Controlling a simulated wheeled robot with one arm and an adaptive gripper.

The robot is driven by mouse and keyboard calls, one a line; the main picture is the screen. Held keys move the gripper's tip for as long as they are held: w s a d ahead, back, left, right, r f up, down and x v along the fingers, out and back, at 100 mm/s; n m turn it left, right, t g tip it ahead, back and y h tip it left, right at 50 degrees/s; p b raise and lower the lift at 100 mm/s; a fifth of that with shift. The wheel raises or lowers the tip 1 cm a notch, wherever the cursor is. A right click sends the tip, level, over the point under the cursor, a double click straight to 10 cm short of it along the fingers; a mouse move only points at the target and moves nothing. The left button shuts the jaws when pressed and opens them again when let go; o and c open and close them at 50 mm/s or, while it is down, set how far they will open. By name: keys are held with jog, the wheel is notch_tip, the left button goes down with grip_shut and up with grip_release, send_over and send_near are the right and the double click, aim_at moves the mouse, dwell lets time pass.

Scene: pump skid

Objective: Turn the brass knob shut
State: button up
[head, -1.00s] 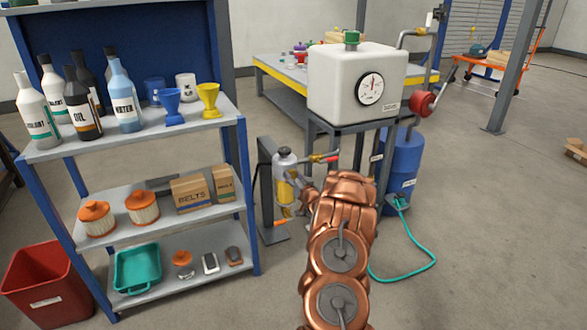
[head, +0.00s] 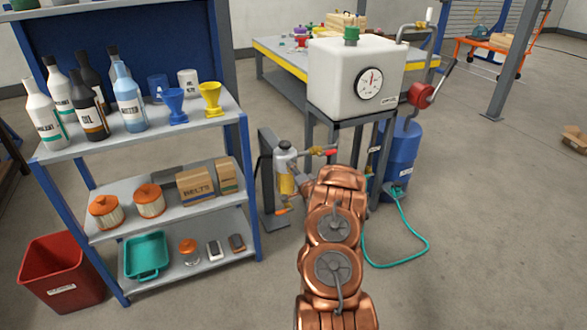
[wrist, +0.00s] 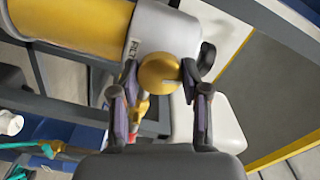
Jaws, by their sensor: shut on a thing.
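The brass knob (wrist: 160,73) shows in the wrist view as a round yellow-gold knob in front of a grey-and-yellow cylinder labelled FILT (wrist: 160,32). My gripper (wrist: 160,82) has one finger on each side of the knob and is shut on it. In the head view the filter unit (head: 285,172), with its grey top and yellow body, stands between the shelf rack and the tank stand. My copper arm reaches toward it and hides my gripper and the knob there.
A blue shelf rack (head: 243,190) with bottles, funnels and filters stands on the left. A white tank (head: 355,75) with a gauge sits on a stand behind. A blue drum (head: 402,150) with a green hose (head: 425,240) stands right.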

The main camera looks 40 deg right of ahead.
jog(key=shift+r+m+p, duration=0.1)
jog(key=shift+m+p, duration=0.2)
jog(key=shift+m, duration=0.9)
jog(key=o, duration=1.1)
jog(key=shift+o, duration=0.2)
jog(key=v, duration=1.2)
